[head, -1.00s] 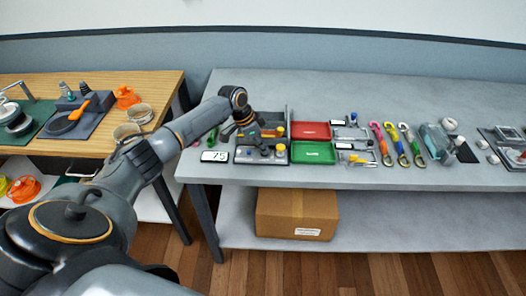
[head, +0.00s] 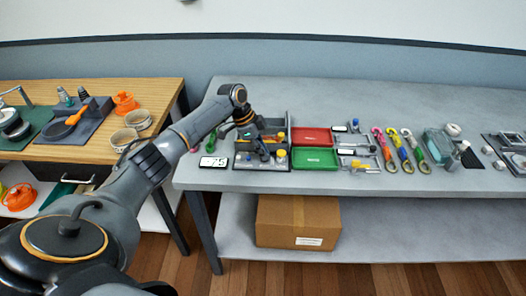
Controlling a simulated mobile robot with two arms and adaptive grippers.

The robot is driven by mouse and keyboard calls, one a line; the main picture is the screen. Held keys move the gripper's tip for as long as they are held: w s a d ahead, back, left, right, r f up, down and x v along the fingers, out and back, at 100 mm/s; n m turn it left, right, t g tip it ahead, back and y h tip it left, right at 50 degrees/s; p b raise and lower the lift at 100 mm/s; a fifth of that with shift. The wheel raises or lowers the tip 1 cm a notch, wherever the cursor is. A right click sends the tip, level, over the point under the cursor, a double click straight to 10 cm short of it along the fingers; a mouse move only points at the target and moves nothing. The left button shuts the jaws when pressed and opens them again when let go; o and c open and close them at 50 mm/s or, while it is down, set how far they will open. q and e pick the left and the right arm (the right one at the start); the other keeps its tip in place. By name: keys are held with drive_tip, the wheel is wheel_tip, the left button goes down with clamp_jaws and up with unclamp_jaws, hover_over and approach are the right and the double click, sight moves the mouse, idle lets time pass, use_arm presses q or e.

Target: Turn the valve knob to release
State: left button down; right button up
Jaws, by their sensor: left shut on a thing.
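My left arm reaches in from the left, over the near left part of the grey table. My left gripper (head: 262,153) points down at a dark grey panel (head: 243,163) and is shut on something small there. It appears to be the valve knob, but the fingers hide it, so its angle cannot be told. A yellow knob-like part (head: 281,154) stands on the panel just right of the fingers. An orange-yellow part (head: 281,136) shows behind it. My right gripper is not in view.
A red tray (head: 311,136) and a green tray (head: 315,158) are close on the right, then several coloured hooks (head: 400,152). A cardboard box (head: 298,222) is on the shelf below. The table's back is clear.

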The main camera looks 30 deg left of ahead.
use_arm(q)
drive_tip(key=c, duration=1.4)
unclamp_jaws()
drive_tip(key=v, duration=1.2)
drive_tip(key=shift+s, duration=0.1)
